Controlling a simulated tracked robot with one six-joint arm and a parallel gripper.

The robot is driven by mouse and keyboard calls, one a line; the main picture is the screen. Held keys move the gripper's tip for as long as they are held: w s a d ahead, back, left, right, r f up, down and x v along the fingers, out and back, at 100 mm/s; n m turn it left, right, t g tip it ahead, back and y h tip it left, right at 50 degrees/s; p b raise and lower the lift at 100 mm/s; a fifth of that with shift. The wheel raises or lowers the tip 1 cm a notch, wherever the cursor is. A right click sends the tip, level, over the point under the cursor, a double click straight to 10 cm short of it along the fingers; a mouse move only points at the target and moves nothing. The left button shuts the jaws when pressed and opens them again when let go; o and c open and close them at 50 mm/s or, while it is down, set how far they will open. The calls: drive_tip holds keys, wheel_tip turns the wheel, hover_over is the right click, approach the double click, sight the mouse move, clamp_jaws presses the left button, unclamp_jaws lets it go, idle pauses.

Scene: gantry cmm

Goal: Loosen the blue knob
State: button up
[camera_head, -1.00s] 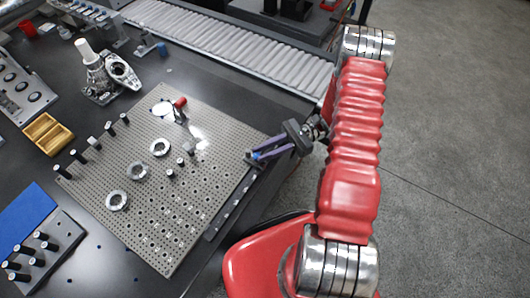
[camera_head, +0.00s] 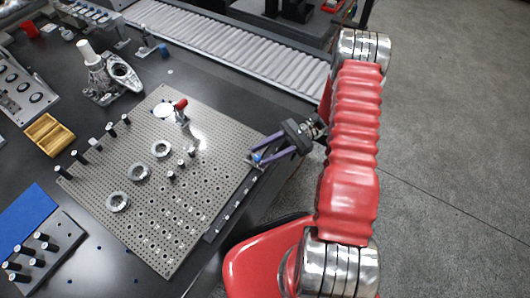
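A small blue knob (camera_head: 257,157) sits at the right edge of the grey perforated plate (camera_head: 205,215). My gripper (camera_head: 258,152) reaches in from the right with its two purple fingers spread apart. The fingertips are beside the knob, one on its far side and one on its near side. I cannot tell whether either finger touches it. The fingers partly hide the spot around the knob.
The plate carries metal rings (camera_head: 161,149), black-topped pins and a red-handled clamp (camera_head: 181,107). A yellow tray (camera_head: 48,135), a metal casting (camera_head: 110,80) and a blue pad (camera_head: 25,215) lie to the left. A roller conveyor (camera_head: 230,48) runs behind.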

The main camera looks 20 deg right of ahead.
drive_tip(key=w+d, duration=0.2)
drive_tip(key=d, duration=1.1)
drive_tip(key=shift+w+d, duration=0.15)
drive_tip(key=shift+d, duration=0.15)
idle(0.3)
drive_tip(key=s+a+r+n+h, duration=0.2)
drive_tip(key=a+r+n+h, duration=0.3)
drive_tip(key=r, duration=0.6)
drive_tip(key=s+a+r+n+h, duration=0.2)
drive_tip(key=a+r+n+h, duration=0.2)
drive_tip(key=a+r+h, duration=0.45)
drive_tip(key=s+a+r+n+t+h, duration=0.3)
drive_tip(key=s+r+n+t, duration=0.4)
drive_tip(key=r, duration=0.4)
drive_tip(key=s+t+h, duration=0.1)
drive_tip(key=s, duration=0.1)
drive_tip(key=shift+s, duration=0.35)
drive_tip(key=shift+c, duration=0.8)
idle(0.5)
